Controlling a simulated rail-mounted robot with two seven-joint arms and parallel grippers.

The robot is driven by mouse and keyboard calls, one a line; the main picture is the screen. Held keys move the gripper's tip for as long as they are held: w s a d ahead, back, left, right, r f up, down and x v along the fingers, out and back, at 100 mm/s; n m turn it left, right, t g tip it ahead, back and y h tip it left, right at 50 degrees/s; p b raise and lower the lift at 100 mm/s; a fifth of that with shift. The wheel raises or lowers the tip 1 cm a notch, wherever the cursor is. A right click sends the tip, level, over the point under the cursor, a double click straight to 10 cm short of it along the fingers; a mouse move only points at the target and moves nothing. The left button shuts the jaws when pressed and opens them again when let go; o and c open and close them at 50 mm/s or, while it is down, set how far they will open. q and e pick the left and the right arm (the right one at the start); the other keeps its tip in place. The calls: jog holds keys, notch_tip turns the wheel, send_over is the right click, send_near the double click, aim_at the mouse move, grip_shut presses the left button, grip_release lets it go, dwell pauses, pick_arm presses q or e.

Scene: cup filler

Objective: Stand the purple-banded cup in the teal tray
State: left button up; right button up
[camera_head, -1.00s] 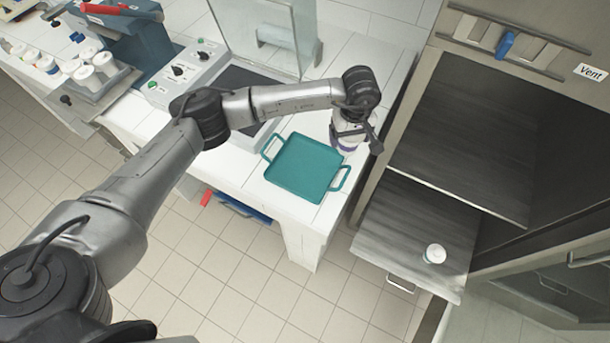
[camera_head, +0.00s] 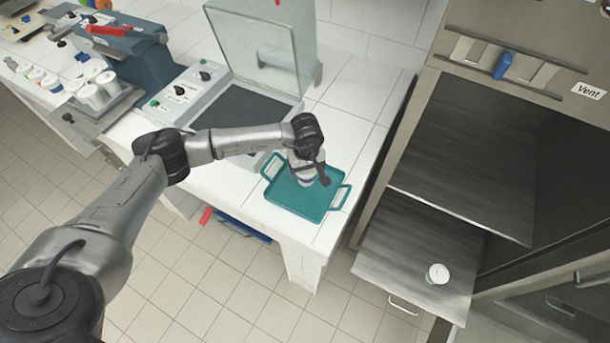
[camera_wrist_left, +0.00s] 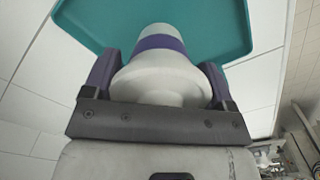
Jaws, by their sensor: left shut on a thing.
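The purple-banded cup (camera_wrist_left: 160,62) is white with a purple band and sits between the fingers of my left gripper (camera_wrist_left: 158,85) in the left wrist view. My left gripper is shut on it. In the head view the gripper (camera_head: 309,178) and the cup (camera_head: 305,182) are over the teal tray (camera_head: 300,205), near its upper middle. I cannot tell whether the cup touches the tray floor. The teal tray lies flat on the white counter, with a handle at each side. In the left wrist view the tray (camera_wrist_left: 225,30) spreads behind the cup. My right gripper is not in view.
A scale-like machine (camera_head: 245,92) with a clear upright screen (camera_head: 262,50) stands behind the tray. At right, a steel cabinet has a pulled-out shelf (camera_head: 395,250) bearing another white cup (camera_head: 437,273). Several white cups (camera_head: 92,97) stand at the far left.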

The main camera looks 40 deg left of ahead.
pick_arm(q)
jog(key=shift+s+a+f, duration=0.1)
jog(key=shift+a+f, duration=0.05)
jog(key=shift+a, duration=0.05)
jog(key=shift+f, duration=1.95)
jog(key=shift+f, duration=0.2)
jog(key=o, duration=0.9)
jog(key=shift+r, duration=0.1)
